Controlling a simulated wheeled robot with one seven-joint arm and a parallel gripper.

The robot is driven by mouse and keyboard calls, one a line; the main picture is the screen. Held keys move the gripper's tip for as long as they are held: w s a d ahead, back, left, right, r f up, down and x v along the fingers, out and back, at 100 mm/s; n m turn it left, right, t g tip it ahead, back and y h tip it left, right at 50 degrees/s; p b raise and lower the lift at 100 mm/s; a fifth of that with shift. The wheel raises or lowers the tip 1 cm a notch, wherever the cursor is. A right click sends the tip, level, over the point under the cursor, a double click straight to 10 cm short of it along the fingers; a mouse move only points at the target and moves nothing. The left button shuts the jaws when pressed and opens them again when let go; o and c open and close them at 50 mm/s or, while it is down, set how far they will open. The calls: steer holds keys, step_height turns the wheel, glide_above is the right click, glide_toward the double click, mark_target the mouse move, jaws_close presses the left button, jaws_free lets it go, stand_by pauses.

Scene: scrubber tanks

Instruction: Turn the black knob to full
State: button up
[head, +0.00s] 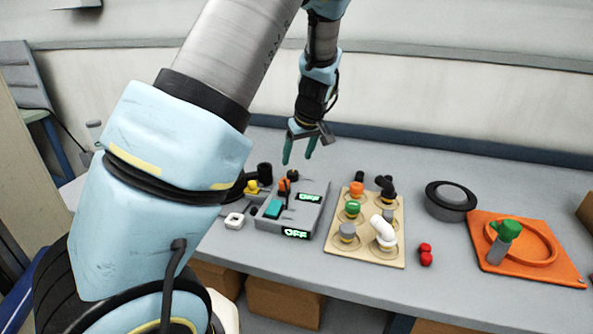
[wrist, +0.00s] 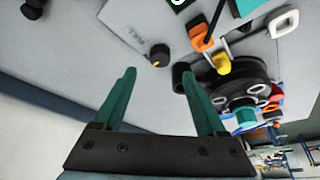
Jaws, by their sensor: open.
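The black knob (wrist: 160,55) with a yellow mark stands on a grey panel box (wrist: 138,20) in the wrist view. It lies just beyond and between the fingertips of my gripper (wrist: 158,75), which is open and empty. In the head view the knob (head: 293,175) is a small dark shape at the back of the grey box (head: 303,217). My gripper (head: 298,156) hangs above it there, apart from it. Two green displays on the box read OFF, one at the back (head: 310,197) and one on the front (head: 296,233).
An orange-handled switch (head: 284,187) and a teal button (head: 273,208) share the box. A beige board (head: 377,259) with several pipe fittings stands to the right.

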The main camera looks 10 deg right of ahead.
mark_target(293, 172)
steer(key=p+x, duration=0.1)
steer(key=x, duration=0.6)
steer(key=shift+w+a+f+p, duration=0.1)
steer(key=shift+f+p, duration=0.05)
steer(key=shift+p, duration=0.2)
steer(key=shift+c, duration=0.2)
jaws_close()
